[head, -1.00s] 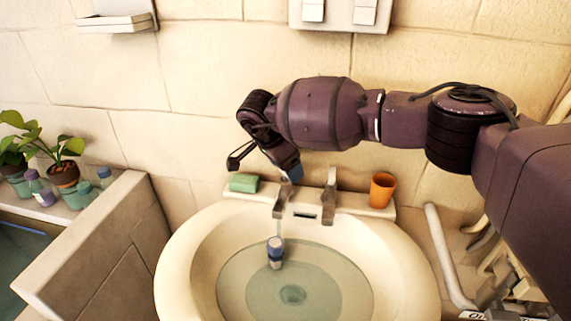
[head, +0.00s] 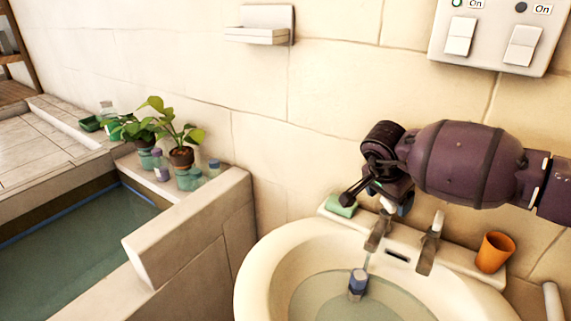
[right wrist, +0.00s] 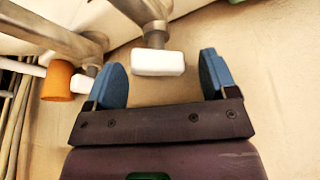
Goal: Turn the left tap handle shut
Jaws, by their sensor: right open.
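The left tap (head: 377,232) is grey metal and stands on the back rim of the washbasin (head: 262,262). A thin stream of water falls from its spout. Its white handle (right wrist: 158,62) shows in the right wrist view, in the gap between my fingertips with space on both sides. My right gripper (head: 389,201) is open just above the left tap; in the right wrist view its two blue fingers (right wrist: 161,66) stand apart, one on each side of the handle. The right tap (head: 430,246) stands beside the left one. My left gripper is not in view.
A green sponge-like block (head: 341,205) lies left of the taps. An orange cup (head: 494,252) stands at the right. Potted plants (head: 181,155) and bottles stand on a ledge; switches (head: 460,36) are on the wall.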

